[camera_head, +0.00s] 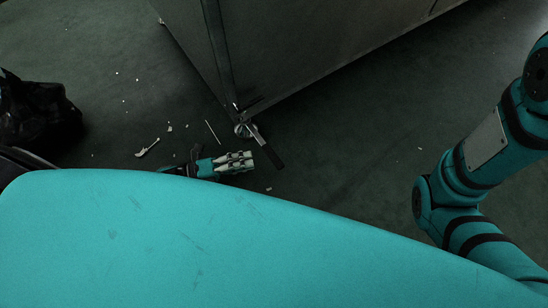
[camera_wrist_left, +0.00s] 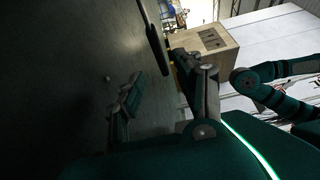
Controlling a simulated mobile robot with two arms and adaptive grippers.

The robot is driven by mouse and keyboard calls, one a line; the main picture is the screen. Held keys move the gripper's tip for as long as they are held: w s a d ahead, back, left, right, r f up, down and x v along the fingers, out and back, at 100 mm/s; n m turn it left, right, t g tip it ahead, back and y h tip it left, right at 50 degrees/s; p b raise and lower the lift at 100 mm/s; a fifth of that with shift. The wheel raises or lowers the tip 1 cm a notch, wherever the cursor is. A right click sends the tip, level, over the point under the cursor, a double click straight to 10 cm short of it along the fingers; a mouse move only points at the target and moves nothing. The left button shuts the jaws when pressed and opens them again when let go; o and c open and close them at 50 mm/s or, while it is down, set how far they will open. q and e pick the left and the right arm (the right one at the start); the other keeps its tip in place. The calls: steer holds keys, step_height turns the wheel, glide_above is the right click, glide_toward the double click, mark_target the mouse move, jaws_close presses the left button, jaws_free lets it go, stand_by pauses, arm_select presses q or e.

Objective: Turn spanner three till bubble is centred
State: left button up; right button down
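A spanner (camera_head: 267,151) with a dark handle sits at the foot of the big metal cabinet's near corner in the head view. Its handle points down and right, just above the floor. My left gripper (camera_head: 250,161) is low beside the handle, on its left. Its fingers are apart, with nothing seen between them. In the left wrist view the open fingers (camera_wrist_left: 168,78) show, with a dark bar (camera_wrist_left: 153,38) beyond them, probably the spanner handle. I cannot tell whether they touch. The bubble is not visible. My right arm shows at the right, its gripper out of view.
The metal cabinet (camera_head: 290,45) stands over the spanner. Pale scraps and a small loose light tool (camera_head: 147,148) lie on the dark floor. A black bag (camera_head: 38,112) is at the left. A brown box (camera_wrist_left: 210,42) shows in the wrist view. The floor right of the spanner is clear.

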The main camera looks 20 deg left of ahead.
mark_target(274, 157)
arm_select(q)
steer(key=b+x, duration=0.2)
steer(key=x, duration=0.5)
steer(key=shift+w+d+f, duration=0.1)
steer(key=shift+w+d, duration=0.05)
steer(key=shift+d, duration=0.1)
steer(key=shift+w+d+b, duration=0.25)
steer(key=shift+d+b, duration=0.05)
steer(key=shift+d, duration=0.1)
jaws_close()
